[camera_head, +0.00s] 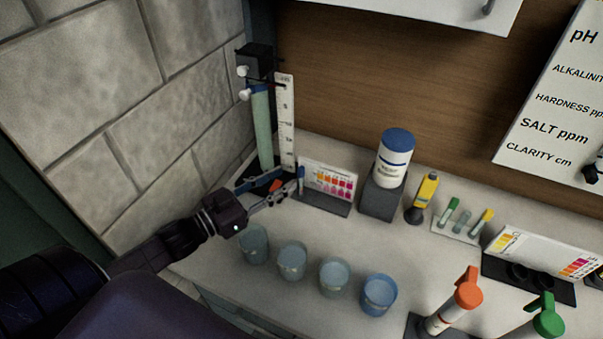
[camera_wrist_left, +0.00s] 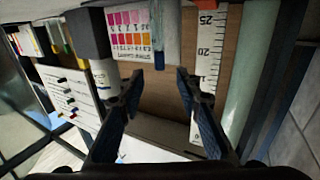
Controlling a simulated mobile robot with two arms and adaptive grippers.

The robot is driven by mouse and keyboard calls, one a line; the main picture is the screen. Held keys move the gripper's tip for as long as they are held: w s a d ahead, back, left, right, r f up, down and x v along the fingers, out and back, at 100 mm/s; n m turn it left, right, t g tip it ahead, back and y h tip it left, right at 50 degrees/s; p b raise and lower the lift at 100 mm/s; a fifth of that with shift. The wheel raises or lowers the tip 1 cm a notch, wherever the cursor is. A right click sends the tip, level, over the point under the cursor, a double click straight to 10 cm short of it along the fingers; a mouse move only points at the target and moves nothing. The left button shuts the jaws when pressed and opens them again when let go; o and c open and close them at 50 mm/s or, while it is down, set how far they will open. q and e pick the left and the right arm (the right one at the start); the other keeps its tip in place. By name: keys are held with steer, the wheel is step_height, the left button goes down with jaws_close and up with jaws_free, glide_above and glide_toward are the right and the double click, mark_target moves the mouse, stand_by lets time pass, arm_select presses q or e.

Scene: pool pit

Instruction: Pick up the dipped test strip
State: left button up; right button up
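A slim upright strip with a blue upper end (camera_head: 301,174) stands at the left edge of a colour chart card; I take it for the test strip. In the left wrist view, which is upside down, its blue end (camera_wrist_left: 159,61) shows between and just beyond my fingertips, its pale part over the chart's side. My left gripper (camera_head: 288,186) is open, its fingers pointing at the strip; the left wrist view also shows the fingers (camera_wrist_left: 159,76) apart with nothing between their pads. Whether a finger touches the strip cannot be told. My right gripper is not in view.
The chart card (camera_head: 333,184) stands beside the strip. A ruler (camera_head: 285,115) and a green tube (camera_head: 262,130) rise close behind my gripper by the stone wall. Several cups (camera_head: 292,258) stand in front. A blue-capped bottle (camera_head: 394,160) sits on a grey block to the right.

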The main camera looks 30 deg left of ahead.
mark_target(298, 170)
arm_select(q)
steer(key=shift+p+x, duration=0.5)
steer(key=shift+x, duration=2.2)
steer(key=c, duration=0.8)
